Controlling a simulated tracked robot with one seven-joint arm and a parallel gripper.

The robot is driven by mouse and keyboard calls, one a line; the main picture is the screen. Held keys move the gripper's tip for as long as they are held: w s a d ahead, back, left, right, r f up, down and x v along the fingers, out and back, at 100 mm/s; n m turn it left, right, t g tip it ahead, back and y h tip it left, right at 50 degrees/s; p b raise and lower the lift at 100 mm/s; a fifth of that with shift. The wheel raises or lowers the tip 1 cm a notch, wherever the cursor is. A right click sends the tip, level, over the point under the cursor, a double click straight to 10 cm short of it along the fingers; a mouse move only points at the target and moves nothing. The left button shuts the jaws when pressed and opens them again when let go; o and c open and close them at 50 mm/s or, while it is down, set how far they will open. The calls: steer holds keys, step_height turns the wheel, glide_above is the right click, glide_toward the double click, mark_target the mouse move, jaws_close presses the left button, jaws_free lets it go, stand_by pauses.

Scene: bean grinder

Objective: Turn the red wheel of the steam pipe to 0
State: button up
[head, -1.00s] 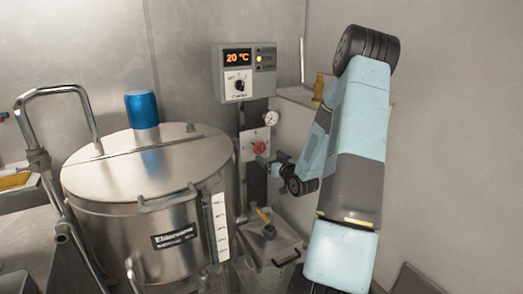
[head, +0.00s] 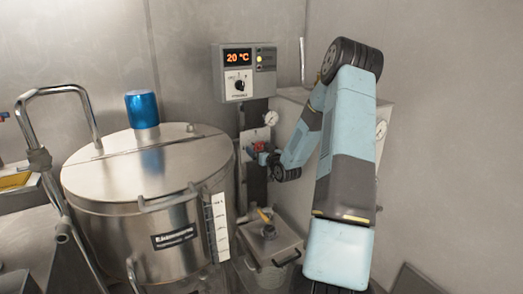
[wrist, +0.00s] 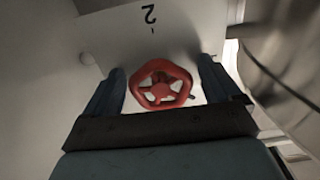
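The red wheel (wrist: 161,85) has several spokes and sits in front of a pale plate (wrist: 140,45) in the wrist view. A dark "2" with a small tick below it shows on the plate above the wheel. My gripper (wrist: 162,82) is open, with one blue finger on each side of the wheel and gaps between fingers and rim. In the head view my gripper (head: 259,157) is at the plate below the control box, and it largely hides the red wheel (head: 260,146). The pointer's reading on the scale cannot be told.
A control box (head: 244,71) reading 20 °C hangs above the wheel, with a gauge (head: 271,118) below it. A large steel kettle (head: 150,170) stands close on the left. A lidded steel container (head: 270,245) stands below my gripper. A wall is on the right.

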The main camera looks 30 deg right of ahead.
steer(key=c, duration=0.9)
steer(key=shift+d, duration=0.3)
steer(key=shift+c, duration=0.2)
steer(key=shift+a, duration=0.15)
steer(key=shift+m, duration=0.3)
steer(key=m, duration=0.4)
steer(key=shift+s, duration=0.1)
steer(key=m, duration=0.5)
steer(key=shift+a+f, duration=0.1)
steer(key=shift+f, duration=0.05)
steer(key=shift+m, duration=0.3)
